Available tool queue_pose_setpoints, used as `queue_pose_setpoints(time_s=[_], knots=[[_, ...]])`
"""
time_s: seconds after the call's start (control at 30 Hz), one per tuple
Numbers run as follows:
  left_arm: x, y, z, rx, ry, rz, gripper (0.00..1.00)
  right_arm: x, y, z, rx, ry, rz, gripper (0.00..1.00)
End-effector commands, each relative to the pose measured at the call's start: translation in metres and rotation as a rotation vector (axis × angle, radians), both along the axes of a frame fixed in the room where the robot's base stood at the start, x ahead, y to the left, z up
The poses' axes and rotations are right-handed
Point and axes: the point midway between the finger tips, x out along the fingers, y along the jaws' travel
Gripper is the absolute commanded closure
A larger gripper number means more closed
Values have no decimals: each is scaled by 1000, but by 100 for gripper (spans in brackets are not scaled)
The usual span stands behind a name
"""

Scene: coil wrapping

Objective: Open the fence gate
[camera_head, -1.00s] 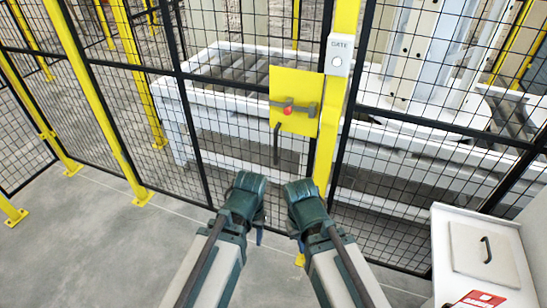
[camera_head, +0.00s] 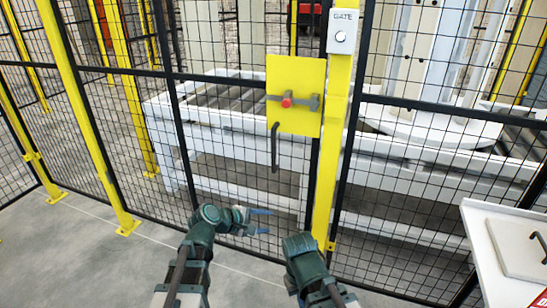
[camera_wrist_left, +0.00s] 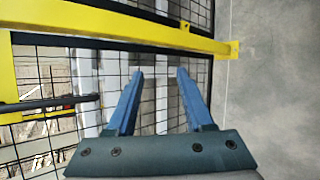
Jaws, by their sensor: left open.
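The gate is a black mesh panel in the fence. It carries a yellow lock plate (camera_head: 293,77) with a grey latch and red knob (camera_head: 286,102). A black bar handle (camera_head: 275,148) hangs below the latch. My left gripper (camera_head: 266,221) is open and empty, below the handle and apart from it, its blue fingers pointing right. In the left wrist view, the open fingers (camera_wrist_left: 160,73) face mesh and a yellow post (camera_wrist_left: 120,28). The yellow plate (camera_wrist_left: 8,70) and dark handle (camera_wrist_left: 45,104) show at the left there. My right gripper (camera_head: 300,245) is low beside the post; its fingers are hidden.
A yellow post (camera_head: 330,150) with a white GATE button box (camera_head: 343,31) stands right of the plate. A white roller conveyor (camera_head: 230,120) lies behind the mesh. A white cabinet (camera_head: 505,250) stands at the lower right. Grey floor at the lower left is clear.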

Motion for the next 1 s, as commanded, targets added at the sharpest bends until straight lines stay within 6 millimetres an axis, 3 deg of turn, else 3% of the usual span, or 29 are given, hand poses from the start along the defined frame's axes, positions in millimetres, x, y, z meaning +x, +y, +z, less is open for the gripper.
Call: queue_pose_setpoints(time_s=[0.03, 0.2, 0.4, 0.53, 0.77, 1.0], knots=[[19, -1, 19, -157, 20, 104, 48, 0, 0, 1, 0, 0, 0, 100], [67, 13, 81, -706, 133, 407, 48, 0, 0, 1, 0, 0, 0, 100], [94, 39, 117, -1123, 252, 586, 48, 0, 0, 1, 0, 0, 0, 100], [99, 46, 125, -1226, 288, 623, 48, 0, 0, 1, 0, 0, 0, 100], [105, 45, 125, -1240, 294, 628, 48, 0, 0, 1, 0, 0, 0, 100], [142, 25, 125, -1236, 294, 625, 48, 0, 0, 1, 0, 0, 0, 100]])
